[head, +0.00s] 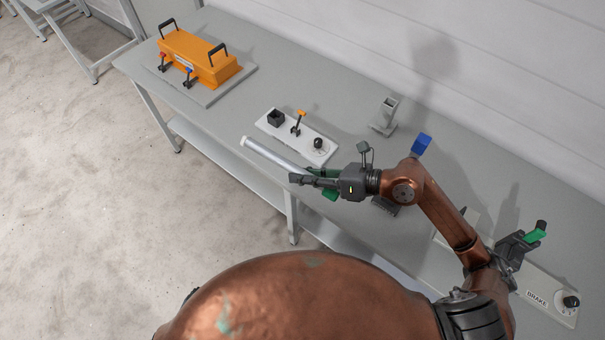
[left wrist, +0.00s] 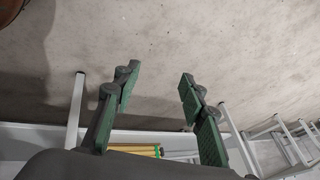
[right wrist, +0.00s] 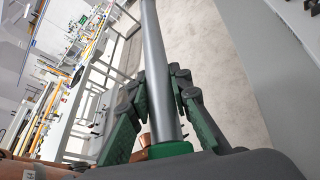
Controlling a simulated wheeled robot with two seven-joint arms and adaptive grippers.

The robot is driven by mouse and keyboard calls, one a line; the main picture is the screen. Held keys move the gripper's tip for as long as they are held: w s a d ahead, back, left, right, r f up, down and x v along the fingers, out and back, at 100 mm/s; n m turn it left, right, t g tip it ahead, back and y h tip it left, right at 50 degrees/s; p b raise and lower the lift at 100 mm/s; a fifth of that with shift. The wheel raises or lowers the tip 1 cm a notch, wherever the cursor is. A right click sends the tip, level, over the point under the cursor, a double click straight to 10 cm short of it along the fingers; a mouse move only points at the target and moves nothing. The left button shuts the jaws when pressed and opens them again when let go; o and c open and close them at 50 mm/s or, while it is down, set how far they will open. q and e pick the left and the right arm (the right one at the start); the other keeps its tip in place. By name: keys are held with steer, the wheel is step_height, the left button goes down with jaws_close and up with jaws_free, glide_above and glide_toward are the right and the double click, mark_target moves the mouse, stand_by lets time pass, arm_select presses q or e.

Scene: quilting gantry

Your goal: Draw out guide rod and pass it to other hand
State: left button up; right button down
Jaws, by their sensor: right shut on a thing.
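The guide rod (head: 268,155), a long pale grey tube, is held in my right gripper (head: 300,178) above the bench's front edge. Its free end points to the upper left in the head view. In the right wrist view the rod (right wrist: 158,65) runs between the two fingers (right wrist: 160,88), with a green part (right wrist: 170,150) at its near end by the palm. My left gripper shows only in the left wrist view (left wrist: 158,80): its green-padded fingers are wide apart with nothing between them, over the floor.
The grey bench (head: 335,100) carries an orange box (head: 197,58) with black handles, a white panel (head: 290,137) with a lever and knob, and a grey upright holder (head: 384,117). A brake panel (head: 550,298) lies at right. Open floor (head: 90,170) is at left.

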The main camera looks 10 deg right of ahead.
arm_select(q)
steer(key=s+d+f+n+g, duration=0.1)
steer(key=s+d+f, duration=0.1)
steer(key=s, duration=0.6)
steer(key=s+d+f+n+g, duration=0.2)
steer(key=s+f, duration=0.3)
steer(key=s, duration=0.3)
steer(key=s+d+f+n+g, duration=0.1)
steer(key=s+d+f, duration=0.1)
steer(key=s, duration=0.7)
steer(key=shift+f+n+g, duration=0.3)
steer(key=shift+f+n, duration=0.1)
steer(key=shift+f, duration=0.4)
